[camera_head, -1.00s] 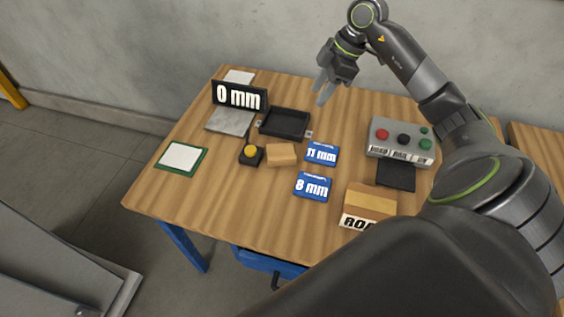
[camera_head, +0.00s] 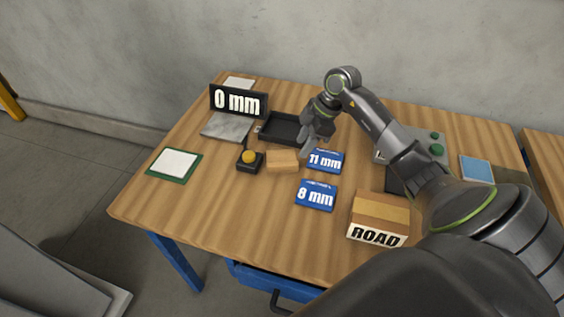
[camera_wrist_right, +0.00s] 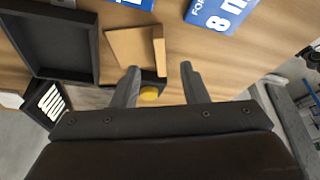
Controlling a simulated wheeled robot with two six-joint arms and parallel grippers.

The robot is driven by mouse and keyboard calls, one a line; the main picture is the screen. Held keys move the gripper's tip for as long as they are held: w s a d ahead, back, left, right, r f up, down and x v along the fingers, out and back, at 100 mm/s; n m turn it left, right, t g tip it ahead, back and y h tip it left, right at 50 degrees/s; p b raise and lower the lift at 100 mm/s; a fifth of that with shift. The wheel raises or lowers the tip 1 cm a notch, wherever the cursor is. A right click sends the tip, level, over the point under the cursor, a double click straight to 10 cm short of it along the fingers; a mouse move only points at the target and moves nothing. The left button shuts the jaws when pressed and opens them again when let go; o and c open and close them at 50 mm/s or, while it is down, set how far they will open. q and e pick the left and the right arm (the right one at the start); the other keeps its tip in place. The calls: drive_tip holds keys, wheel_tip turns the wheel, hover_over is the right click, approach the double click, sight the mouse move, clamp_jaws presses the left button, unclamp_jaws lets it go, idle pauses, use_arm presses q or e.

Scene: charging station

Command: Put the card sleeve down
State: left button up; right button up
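A tan cardboard piece (camera_head: 283,161), which may be the card sleeve, lies on the wooden table beside a yellow button. In the right wrist view it (camera_wrist_right: 128,48) has a flat face and a raised edge. My right gripper (camera_head: 311,146) hangs low over the table, near the black tray and the 11 mm card. In the right wrist view its fingers (camera_wrist_right: 159,78) are apart with nothing held between them. The tan piece is beyond the fingertips, apart from them as far as I can tell. My left gripper is out of view.
Blue 11 mm (camera_head: 326,161) and 8 mm (camera_head: 316,195) cards lie flat. A black tray (camera_head: 276,137), yellow button (camera_head: 249,156), 0 mm sign (camera_head: 239,101) and ROAD box (camera_head: 379,216) stand around. My arm partly hides the button panel (camera_head: 437,150).

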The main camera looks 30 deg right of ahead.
sight(291, 163)
drive_tip(key=p+x, duration=0.1)
drive_tip(key=x, duration=0.7)
drive_tip(key=shift+w+f, duration=0.1)
drive_tip(key=shift+f, duration=0.05)
clamp_jaws()
